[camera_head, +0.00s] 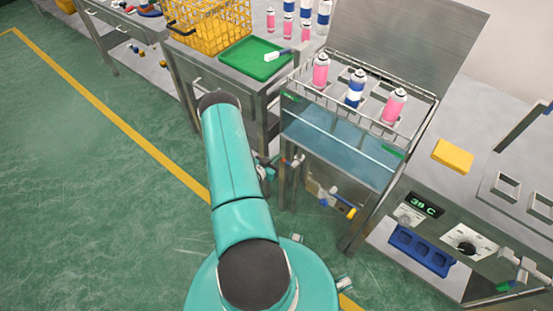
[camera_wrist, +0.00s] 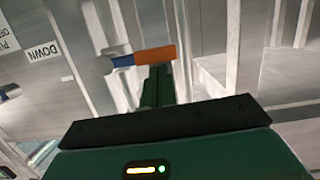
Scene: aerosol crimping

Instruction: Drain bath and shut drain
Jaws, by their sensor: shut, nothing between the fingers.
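The bath (camera_head: 335,140) is a metal-framed tank with clear sides and bluish water in it. A rack with pink and blue-white cans sits over it. Below the bath there is pipework with a yellow-ended part (camera_head: 351,213) and a blue part (camera_head: 323,203); I cannot tell how the drain is set. In the wrist view, my gripper (camera_wrist: 158,78) is shut and empty. Its fingertips are right at a lever with an orange grip (camera_wrist: 155,55) and a blue section; I cannot tell if they touch.
A label reading "DOWN" (camera_wrist: 42,50) is on the metal at left in the wrist view. A table with a green tray (camera_head: 255,60) and a yellow basket (camera_head: 210,25) stands left of the bath. A control panel reading 39 C (camera_head: 424,204) is at right. Green floor is open at left.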

